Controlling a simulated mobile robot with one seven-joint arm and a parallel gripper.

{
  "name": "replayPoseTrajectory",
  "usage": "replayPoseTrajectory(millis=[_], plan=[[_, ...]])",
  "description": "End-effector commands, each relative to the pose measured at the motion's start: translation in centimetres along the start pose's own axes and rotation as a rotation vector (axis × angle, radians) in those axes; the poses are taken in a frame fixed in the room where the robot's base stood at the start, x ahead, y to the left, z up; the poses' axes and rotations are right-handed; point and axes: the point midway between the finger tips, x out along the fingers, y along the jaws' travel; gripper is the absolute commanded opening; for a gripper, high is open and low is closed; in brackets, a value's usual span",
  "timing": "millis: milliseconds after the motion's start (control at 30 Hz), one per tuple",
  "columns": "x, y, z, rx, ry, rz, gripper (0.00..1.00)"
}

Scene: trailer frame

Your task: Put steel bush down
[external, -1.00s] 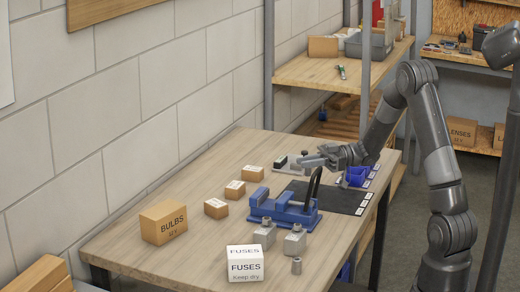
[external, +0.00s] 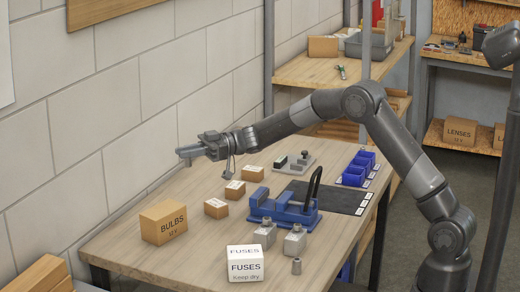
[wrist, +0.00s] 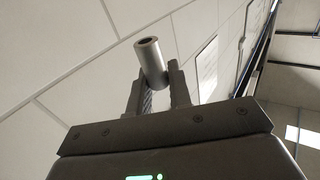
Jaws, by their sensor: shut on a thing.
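The steel bush (wrist: 150,62) is a short grey hollow cylinder. In the wrist view it stands out between the two fingertips of my gripper (wrist: 157,84), which is shut on it. In the external view my gripper (external: 187,154) is held up above the far left part of the workbench (external: 150,196), near the wall. The bush is too small there to make out clearly.
Small boxes (external: 235,190) and the BULBS box (external: 163,222) stand below and in front of my gripper.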

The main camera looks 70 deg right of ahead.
Motion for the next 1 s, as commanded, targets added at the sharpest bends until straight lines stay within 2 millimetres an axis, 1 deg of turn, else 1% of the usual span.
replayPoseTrajectory(millis=[33,200,300,400,500,600,667,800,900,1000], plan=[[1.2,-0.5,0.8,0.003,-0.001,-0.006,0.0],[5.0,-1.5,3.2,0.003,-0.001,-0.005,0.0],[7.0,-2.1,4.4,0.001,0.0,-0.005,0.0],[8.5,-2.5,5.4,0.001,-0.001,-0.003,0.0],[9.4,-2.7,5.9,-0.001,0.0,-0.003,0.0],[9.7,-2.8,6.3,0.0,0.0,-0.002,0.0],[9.7,-2.8,6.7,0.001,0.0,-0.002,0.0],[9.7,-2.8,8.8,0.002,-0.003,-0.001,0.0],[9.7,-2.8,10.0,0.0,0.0,-0.002,0.0],[9.6,-2.8,10.1,-0.001,0.001,-0.001,0.0]])
